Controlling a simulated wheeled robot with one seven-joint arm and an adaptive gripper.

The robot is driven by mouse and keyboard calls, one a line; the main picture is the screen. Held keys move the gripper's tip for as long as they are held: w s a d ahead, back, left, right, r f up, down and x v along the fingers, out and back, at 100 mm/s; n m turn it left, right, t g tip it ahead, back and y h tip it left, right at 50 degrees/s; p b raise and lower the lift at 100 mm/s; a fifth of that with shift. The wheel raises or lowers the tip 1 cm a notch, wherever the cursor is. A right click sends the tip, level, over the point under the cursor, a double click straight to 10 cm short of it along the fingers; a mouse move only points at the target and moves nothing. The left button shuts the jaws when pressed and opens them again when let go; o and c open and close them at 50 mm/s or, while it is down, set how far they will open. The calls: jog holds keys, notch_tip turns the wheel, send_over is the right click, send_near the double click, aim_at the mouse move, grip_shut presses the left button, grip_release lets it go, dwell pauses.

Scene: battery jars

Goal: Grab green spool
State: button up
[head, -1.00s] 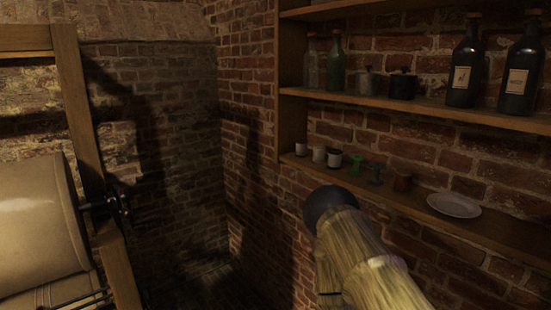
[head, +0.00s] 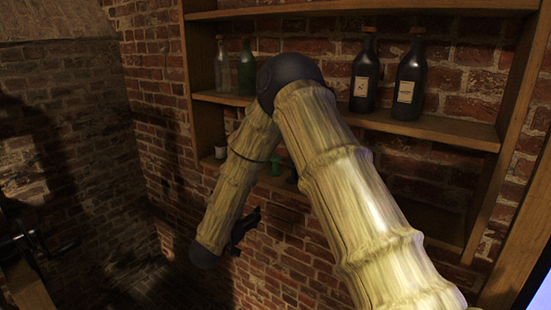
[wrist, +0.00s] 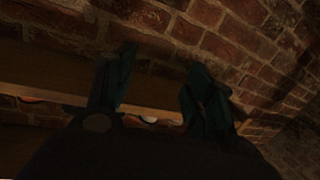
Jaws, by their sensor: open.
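The green spool (head: 276,166) stands on the lower shelf (head: 262,178) in the head view, seen in the gap between my bent arm links. My gripper (head: 245,229) is dark and hangs below and to the left of the spool, in front of the brick wall and apart from the spool. In the wrist view my gripper (wrist: 158,75) is open, with nothing between its two fingers. The spool cannot be made out in that dark view. Part of the lower shelf is hidden behind my arm.
A small pale jar (head: 220,152) stands left of the spool. On the upper shelf are a clear bottle (head: 222,68), a green bottle (head: 246,72) and two dark labelled bottles (head: 365,80), (head: 409,85). A shelf board (wrist: 60,88) crosses the wrist view.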

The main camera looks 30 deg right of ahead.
aim_at(270, 164)
jog(key=d+r+m+g+h+p, duration=0.1)
jog(key=d+r+m+g+h, duration=0.25)
jog(key=r, duration=1.05)
jog(key=shift+m+g, duration=0.35)
jog(key=shift+m, duration=0.1)
jog(key=p+x, duration=0.2)
jog(key=x, duration=0.3)
jog(key=shift+w+d+f, duration=0.1)
jog(key=shift+w+d, duration=0.1)
jog(key=shift+d, duration=0.1)
jog(key=shift+w+d+r+p, duration=0.25)
jog(key=shift+d+p, duration=0.35)
jog(key=shift+p, duration=0.3)
jog(key=p+x, duration=0.2)
jog(key=x, duration=0.1)
jog(key=shift+w+d+f, duration=0.15)
jog(key=shift+w+d, duration=0.05)
jog(key=shift+d, duration=0.2)
jog(key=shift+c, duration=0.2)
jog(key=c, duration=0.6)
